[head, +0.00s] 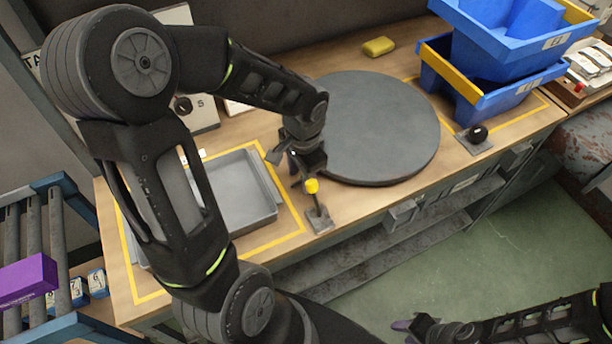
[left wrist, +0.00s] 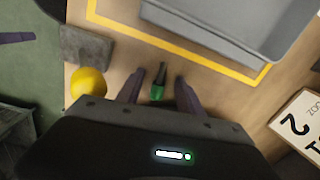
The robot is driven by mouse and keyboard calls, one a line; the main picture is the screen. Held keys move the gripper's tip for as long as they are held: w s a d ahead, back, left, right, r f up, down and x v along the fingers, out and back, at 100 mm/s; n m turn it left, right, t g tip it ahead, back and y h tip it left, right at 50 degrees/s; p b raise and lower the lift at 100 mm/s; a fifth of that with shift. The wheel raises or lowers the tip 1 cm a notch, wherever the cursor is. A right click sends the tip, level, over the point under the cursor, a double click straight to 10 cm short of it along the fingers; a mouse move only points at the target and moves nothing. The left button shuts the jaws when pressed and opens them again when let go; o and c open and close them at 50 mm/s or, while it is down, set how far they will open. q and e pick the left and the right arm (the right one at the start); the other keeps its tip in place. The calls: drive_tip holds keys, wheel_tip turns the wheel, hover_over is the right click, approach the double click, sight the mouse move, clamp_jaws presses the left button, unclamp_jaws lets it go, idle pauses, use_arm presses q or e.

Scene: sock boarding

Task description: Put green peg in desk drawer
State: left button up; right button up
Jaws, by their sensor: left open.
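The green peg (left wrist: 157,91) shows in the left wrist view, with a green end and a dark shaft. It lies between the two fingers of my left gripper (left wrist: 156,90), which is open with gaps on both sides. In the head view my left gripper (head: 286,162) is low over the desk (head: 345,212), between the grey tray and the round grey disc; I cannot make out the peg there. My right gripper (head: 403,332) is at the bottom edge, away from the desk; its jaw gap is unclear. I cannot make out an open drawer below the desk's front edge.
A yellow-knobbed lever (head: 311,186) stands close beside my left gripper. A grey tray (head: 262,212) lies left of it, the round grey disc (head: 385,125) right. Blue bins (head: 470,90) and a black knob (head: 477,132) are at the far right. A purple box (head: 28,280) sits on rollers.

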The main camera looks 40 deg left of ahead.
use_arm(q)
drive_tip(key=shift+c, duration=0.2)
clamp_jaws()
idle(0.3)
